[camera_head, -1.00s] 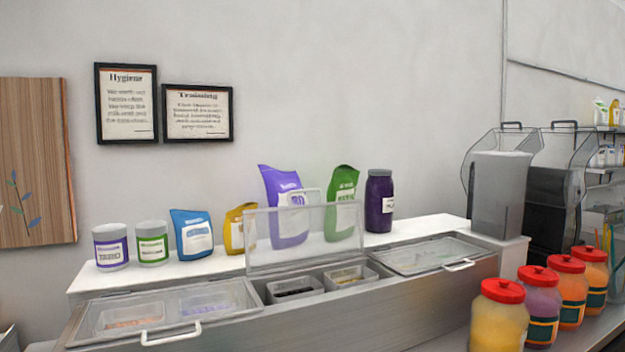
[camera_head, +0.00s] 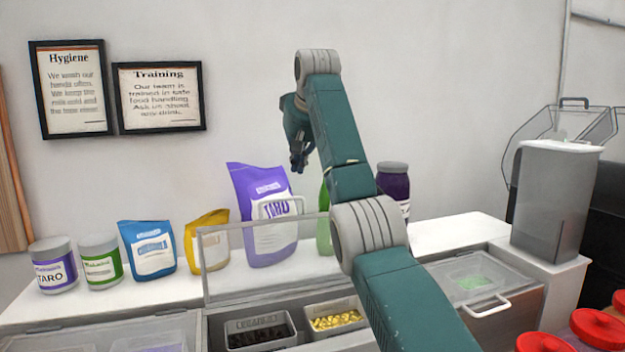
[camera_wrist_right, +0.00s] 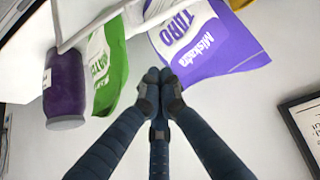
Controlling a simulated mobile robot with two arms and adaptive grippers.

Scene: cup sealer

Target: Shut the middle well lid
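The middle well lid (camera_head: 222,284) is a clear panel with a pale frame and white handle (camera_head: 279,208). It stands raised behind the open middle well, which holds a tub of dark pieces (camera_head: 260,334) and a tub of yellow pieces (camera_head: 336,319). My right gripper (camera_head: 298,168) is in the air above and behind the lid, in front of the wall and apart from the lid. In the right wrist view its fingertips (camera_wrist_right: 161,78) meet with nothing between them. Part of the lid's frame seems to show at that view's top. My left gripper is not in view.
Behind the lid stand a purple taro bag (camera_head: 258,185), a mostly hidden green bag (camera_head: 323,225) and a dark purple jar (camera_head: 394,188). The right well lid (camera_head: 510,285) lies shut. Red-lidded jars (camera_head: 600,327) stand at the lower right. My right arm crosses the well's right side.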

